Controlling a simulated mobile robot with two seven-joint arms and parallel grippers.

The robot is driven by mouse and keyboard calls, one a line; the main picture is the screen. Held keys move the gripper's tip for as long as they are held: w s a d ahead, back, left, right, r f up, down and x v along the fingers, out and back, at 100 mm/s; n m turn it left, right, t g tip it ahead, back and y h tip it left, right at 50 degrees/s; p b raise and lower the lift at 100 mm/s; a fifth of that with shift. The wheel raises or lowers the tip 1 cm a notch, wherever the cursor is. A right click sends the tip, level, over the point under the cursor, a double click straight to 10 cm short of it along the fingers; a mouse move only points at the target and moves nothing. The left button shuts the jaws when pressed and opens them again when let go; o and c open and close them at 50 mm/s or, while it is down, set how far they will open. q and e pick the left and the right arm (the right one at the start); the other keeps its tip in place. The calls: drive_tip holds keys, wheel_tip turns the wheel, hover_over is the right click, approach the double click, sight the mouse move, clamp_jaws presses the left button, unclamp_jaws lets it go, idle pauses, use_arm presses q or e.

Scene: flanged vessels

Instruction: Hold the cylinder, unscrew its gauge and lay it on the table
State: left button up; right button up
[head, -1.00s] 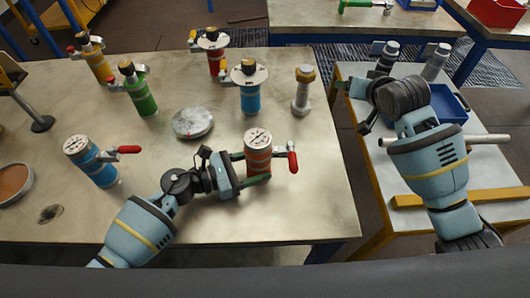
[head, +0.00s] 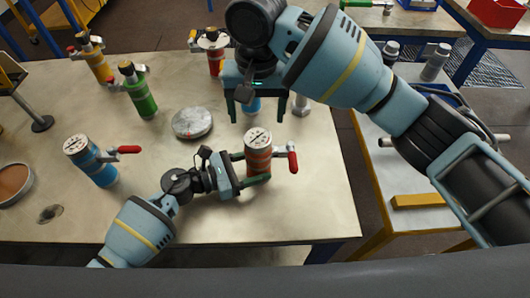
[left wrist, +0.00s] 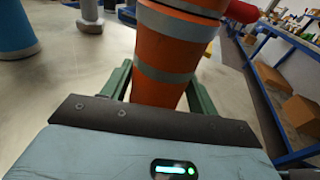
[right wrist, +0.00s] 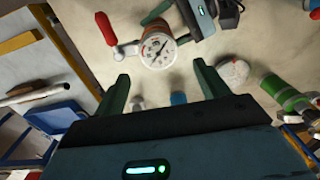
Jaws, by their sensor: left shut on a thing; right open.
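The orange cylinder (head: 258,163) with grey bands stands upright near the table's right front. Its round white dial gauge (head: 257,138) sits on top, and a red-handled valve (head: 292,160) sticks out to the right. My left gripper (left wrist: 160,80) is shut around the cylinder's body, below the gauge. My right gripper (head: 259,108) is open and empty, fingers pointing down, above the table behind the cylinder. In the right wrist view, the gauge (right wrist: 157,50) shows face up beyond and between the open fingers, apart from them.
A blue cylinder (head: 98,170) with a gauge stands at left. A round grey disc (head: 192,123) lies mid-table. Green (head: 141,98) and yellow (head: 97,62) cylinders stand behind. Another blue cylinder (head: 252,106) is mostly hidden by my right gripper. Bare table lies right of the orange cylinder.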

sight(258, 136)
drive_tip(key=shift+s+r, duration=0.15)
drive_tip(key=shift+s, duration=0.05)
drive_tip(key=shift+f, duration=0.2)
drive_tip(key=shift+f, duration=3.35)
drive_tip(key=m, duration=1.7)
